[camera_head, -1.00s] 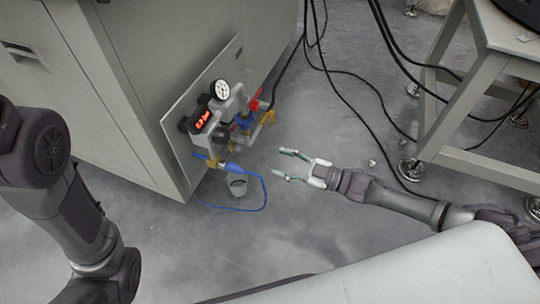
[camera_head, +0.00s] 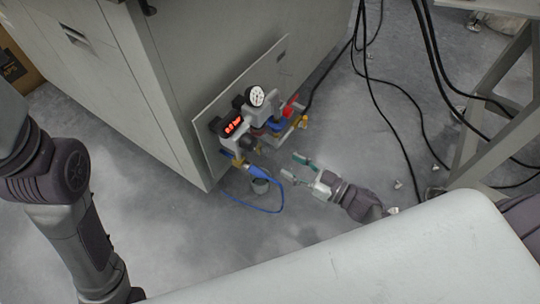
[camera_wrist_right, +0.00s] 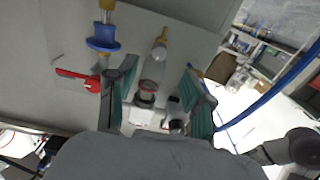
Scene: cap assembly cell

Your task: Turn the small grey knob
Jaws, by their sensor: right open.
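A valve assembly with several fittings sits on the grey panel (camera_head: 204,112) of the cabinet. It has a round white gauge (camera_head: 256,96), a red-lit display (camera_head: 233,124) and grey bodies. I cannot pick out the small grey knob with certainty; a grey rounded part (camera_wrist_right: 155,68) shows between my fingers in the right wrist view. My right gripper (camera_head: 293,167) is open and empty, just right of and below the assembly, apart from it. Its two green-padded fingers also show in the right wrist view (camera_wrist_right: 160,72). My left arm shows at the left, but its gripper is out of view.
A red lever (camera_wrist_right: 78,77) and blue handle (camera_wrist_right: 103,38) are near my right gripper. Black cables (camera_head: 376,100) hang at the right near a metal table leg (camera_head: 493,130). Floor between is open.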

